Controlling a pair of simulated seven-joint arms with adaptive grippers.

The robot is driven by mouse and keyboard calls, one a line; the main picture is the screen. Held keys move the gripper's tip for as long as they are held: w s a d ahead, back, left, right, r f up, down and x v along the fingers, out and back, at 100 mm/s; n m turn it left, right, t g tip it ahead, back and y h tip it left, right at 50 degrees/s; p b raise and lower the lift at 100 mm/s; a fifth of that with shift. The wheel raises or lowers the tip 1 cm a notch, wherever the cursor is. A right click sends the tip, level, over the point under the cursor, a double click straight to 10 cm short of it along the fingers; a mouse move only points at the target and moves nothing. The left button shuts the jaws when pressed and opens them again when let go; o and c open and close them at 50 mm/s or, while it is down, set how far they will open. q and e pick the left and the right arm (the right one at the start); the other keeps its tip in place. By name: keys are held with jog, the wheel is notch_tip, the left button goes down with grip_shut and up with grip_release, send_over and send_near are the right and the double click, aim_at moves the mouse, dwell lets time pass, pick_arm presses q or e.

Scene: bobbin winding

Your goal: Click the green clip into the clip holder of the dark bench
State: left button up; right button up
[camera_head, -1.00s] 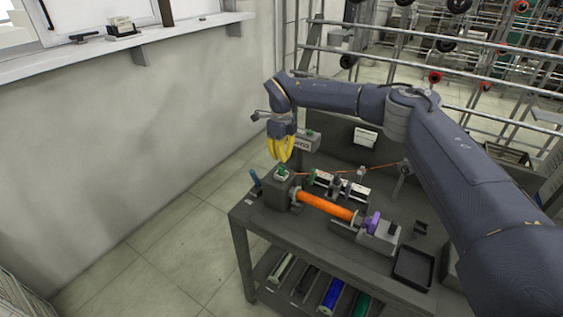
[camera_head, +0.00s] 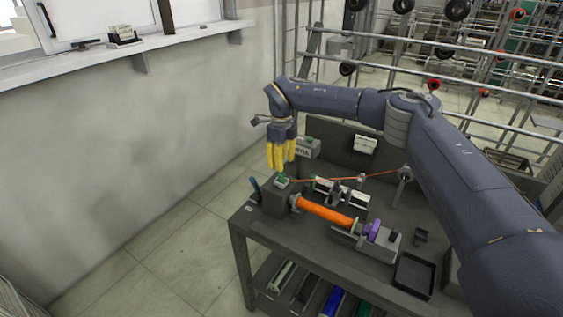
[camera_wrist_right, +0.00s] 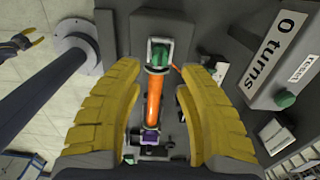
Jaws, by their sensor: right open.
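The green clip (camera_head: 282,178) sits on top of the grey block at the left end of the dark bench (camera_head: 300,240). In the right wrist view the clip (camera_wrist_right: 160,52) lies within a pale square frame, which looks like the clip holder (camera_wrist_right: 148,54); I cannot tell whether it is fully seated. My right gripper (camera_head: 280,167) hangs just above the clip with its yellow fingers pointing down. In the right wrist view its fingers (camera_wrist_right: 160,85) are wide apart, with nothing between them. My left gripper (camera_wrist_right: 36,36) shows only small in the right wrist view, at the upper left.
An orange bobbin (camera_head: 325,211) lies along the bench, with a purple part (camera_head: 371,230) at its right end. An orange thread (camera_head: 335,179) runs rightward from near the clip. A counter box (camera_wrist_right: 280,50) reading "0 turns" stands close to my right gripper. A black tray (camera_head: 414,273) lies front right.

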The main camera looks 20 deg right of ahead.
aim_at(282, 174)
notch_tip(282, 174, up, 12)
jog(key=shift+f, duration=0.15)
dwell(0.3)
